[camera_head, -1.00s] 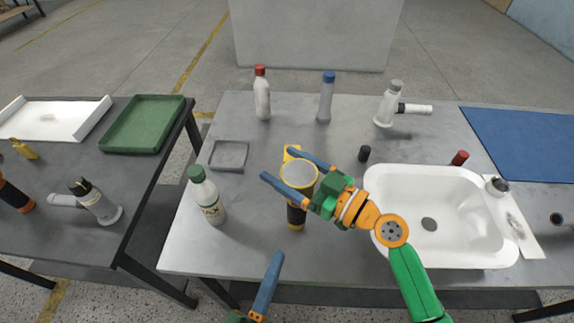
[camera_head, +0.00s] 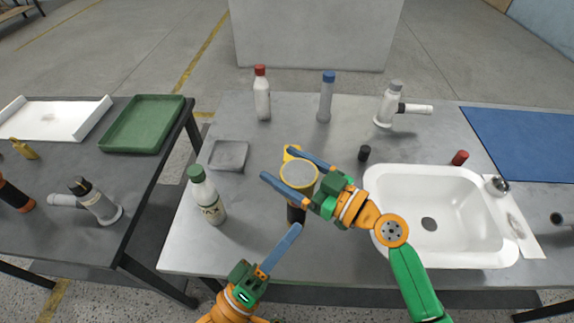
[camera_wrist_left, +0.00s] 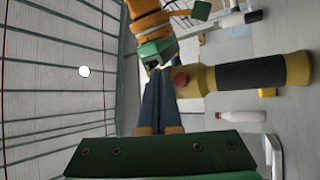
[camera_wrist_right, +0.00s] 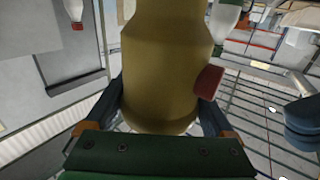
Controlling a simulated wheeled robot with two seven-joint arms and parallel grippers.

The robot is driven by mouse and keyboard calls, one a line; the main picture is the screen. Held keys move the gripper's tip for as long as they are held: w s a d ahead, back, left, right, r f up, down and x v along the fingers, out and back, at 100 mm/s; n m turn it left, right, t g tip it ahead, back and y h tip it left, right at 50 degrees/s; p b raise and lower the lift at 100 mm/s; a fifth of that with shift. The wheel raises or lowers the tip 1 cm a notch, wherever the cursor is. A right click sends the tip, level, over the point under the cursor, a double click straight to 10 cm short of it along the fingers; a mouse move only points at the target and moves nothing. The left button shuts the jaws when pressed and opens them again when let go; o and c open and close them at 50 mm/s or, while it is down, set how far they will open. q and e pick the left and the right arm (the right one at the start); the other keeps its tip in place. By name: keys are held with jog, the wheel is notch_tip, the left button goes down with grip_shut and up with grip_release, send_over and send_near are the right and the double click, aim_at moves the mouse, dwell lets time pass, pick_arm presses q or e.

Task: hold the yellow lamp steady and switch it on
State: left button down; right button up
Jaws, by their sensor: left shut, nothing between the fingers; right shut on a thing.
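The yellow lamp (camera_head: 299,174) stands upright near the table's front edge, its round lens face up and greyish. In the left wrist view the lamp (camera_wrist_left: 250,75) shows a black grip and a red button (camera_wrist_left: 181,79) on its side. My right gripper (camera_head: 277,163) is shut around the lamp's yellow head; its fingers flank the yellow body (camera_wrist_right: 165,60) in the right wrist view. My left gripper (camera_head: 298,227) is shut and empty, its tips just in front of the lamp. In the left wrist view its fingertips (camera_wrist_left: 160,76) are close to the button; contact is unclear.
A green-capped bottle (camera_head: 207,195) stands left of the lamp, and a white sink (camera_head: 440,250) lies to the right. A small grey tray (camera_head: 229,155) and several bottles stand farther back. A second table (camera_head: 60,215) is at the left.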

pick_arm(q)
jog(key=shift+w, duration=1.35)
jog(key=shift+w, duration=0.1)
dwell(0.8)
jog(key=shift+w, duration=0.45)
dwell(0.4)
jog(key=s, duration=0.7)
dwell(0.4)
jog(key=shift+s, duration=0.1)
pick_arm(e)
jog(key=o, duration=1.2)
